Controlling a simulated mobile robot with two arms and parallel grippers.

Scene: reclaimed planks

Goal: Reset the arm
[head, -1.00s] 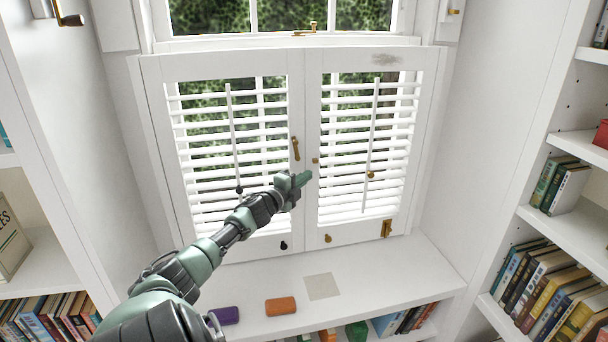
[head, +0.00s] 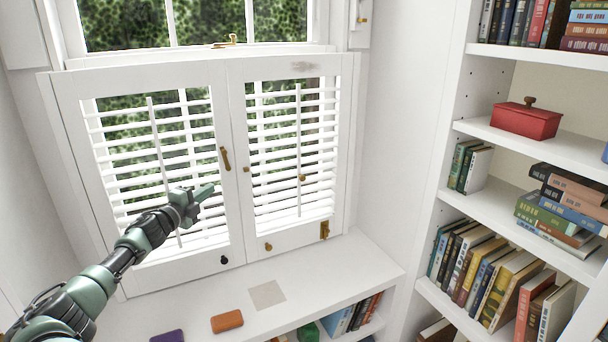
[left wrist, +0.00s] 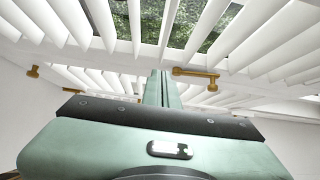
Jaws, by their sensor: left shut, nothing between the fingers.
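My left arm comes in from the lower left in the head view. Its green and dark grey left gripper (head: 208,192) is shut and empty. It appears in front of the left white shutter panel (head: 238,215), below and left of the brass latch (head: 225,158). I cannot tell whether it touches the panel. In the left wrist view the shut fingers (left wrist: 162,88) point toward the white slats, with a brass fitting (left wrist: 196,73) just right of them. My right gripper is not in view.
Below the shutters is a white ledge (head: 325,275) with an orange block (head: 227,321), a purple block (head: 167,336) and a beige square (head: 267,294). Bookshelves (head: 490,205) stand at the right, with a red box (head: 526,119). The ledge's right part is clear.

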